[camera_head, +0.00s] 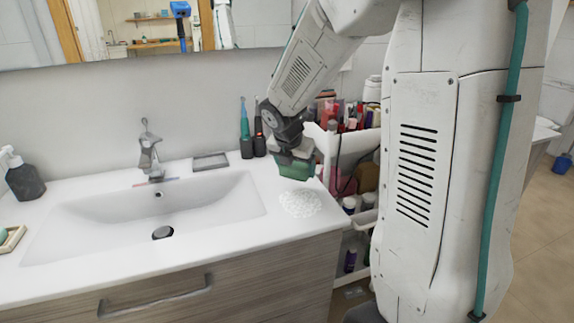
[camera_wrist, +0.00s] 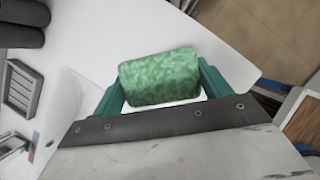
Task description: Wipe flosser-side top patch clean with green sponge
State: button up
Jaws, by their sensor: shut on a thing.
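My gripper (camera_wrist: 163,90) is shut on the green sponge (camera_wrist: 160,77), with one teal finger on each side of it. In the head view the sponge (camera_head: 297,168) is low over the back right part of the white countertop; I cannot tell whether it touches. A white foamy patch (camera_head: 300,203) lies on the countertop just in front of the sponge, right of the sink. The patch is not clearly seen in the wrist view. Two upright handheld devices, one teal (camera_head: 245,128) and one dark with red (camera_head: 259,130), stand behind the sponge near the wall; one may be the flosser.
The sink (camera_head: 150,215) and faucet (camera_head: 149,155) are to the left. A grey soap dish (camera_head: 210,161) lies at the back. A black pump bottle (camera_head: 22,177) stands far left. A white cart (camera_head: 322,140) with cosmetics stands beyond the counter's right edge, close to my gripper.

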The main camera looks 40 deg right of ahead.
aim_at(308, 209)
notch_tip(308, 209, down, 4)
jog(key=shift+f, duration=0.1)
jog(key=shift+s+f, duration=0.15)
jog(key=shift+f, duration=0.15)
jog(key=shift+s+a+r, duration=0.1)
jog(key=shift+s+a, duration=0.3)
jog(key=shift+s, duration=0.95)
jog(key=shift+s+a+f, duration=0.1)
jog(key=shift+s+a, duration=0.35)
jog(key=shift+s, duration=0.9)
jog(key=shift+s+a+r, duration=0.1)
jog(key=shift+s+a, duration=0.3)
jog(key=shift+s, duration=0.95)
jog(key=shift+f, duration=0.85)
